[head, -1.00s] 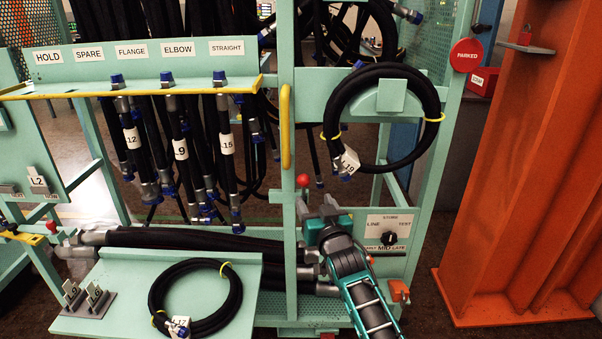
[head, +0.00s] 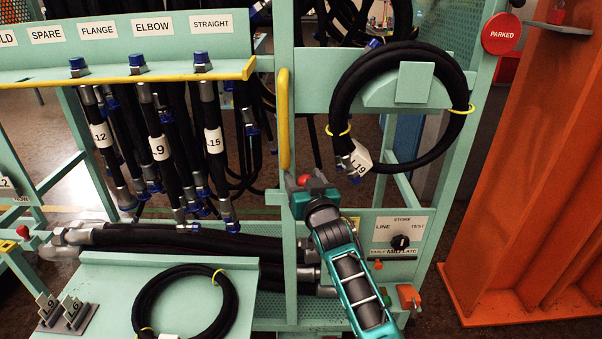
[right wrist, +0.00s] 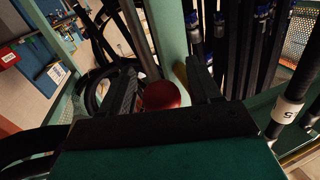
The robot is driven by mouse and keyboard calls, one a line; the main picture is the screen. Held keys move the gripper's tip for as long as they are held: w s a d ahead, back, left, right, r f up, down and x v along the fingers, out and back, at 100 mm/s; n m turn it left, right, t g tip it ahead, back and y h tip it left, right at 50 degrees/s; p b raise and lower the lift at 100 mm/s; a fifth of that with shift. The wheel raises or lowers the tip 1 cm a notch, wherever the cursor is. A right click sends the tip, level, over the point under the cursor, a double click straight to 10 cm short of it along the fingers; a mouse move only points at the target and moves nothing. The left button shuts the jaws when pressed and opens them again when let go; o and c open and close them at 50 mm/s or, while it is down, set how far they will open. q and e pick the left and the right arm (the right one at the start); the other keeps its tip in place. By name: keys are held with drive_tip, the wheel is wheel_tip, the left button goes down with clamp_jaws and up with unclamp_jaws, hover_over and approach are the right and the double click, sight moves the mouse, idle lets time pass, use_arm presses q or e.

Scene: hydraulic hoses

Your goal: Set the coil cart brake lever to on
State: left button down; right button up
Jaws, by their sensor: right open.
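The red ball knob (head: 304,180) of a lever is on the green cart post, below the yellow handle; I take it for the brake lever. My right gripper (head: 303,187) is at the knob and partly covers it and the lever. In the right wrist view the red knob (right wrist: 162,95) lies between the two dark fingers of the open right gripper (right wrist: 165,88). Gaps show at its sides, and I cannot tell whether either finger touches it. The lever's on and off marks are not visible. My left gripper is not in view.
A coiled hose tagged L19 (head: 338,100) hangs close above right of my gripper. A yellow handle (head: 284,120) runs up the post. A selector panel (head: 394,236) is at the lower right. Hanging hoses (head: 158,148) are at the left, an orange column (head: 535,170) at the right.

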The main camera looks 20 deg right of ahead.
drive_tip(key=shift+w, duration=0.2)
drive_tip(key=shift+s+r, duration=0.1)
drive_tip(key=shift+c, duration=0.2)
clamp_jaws()
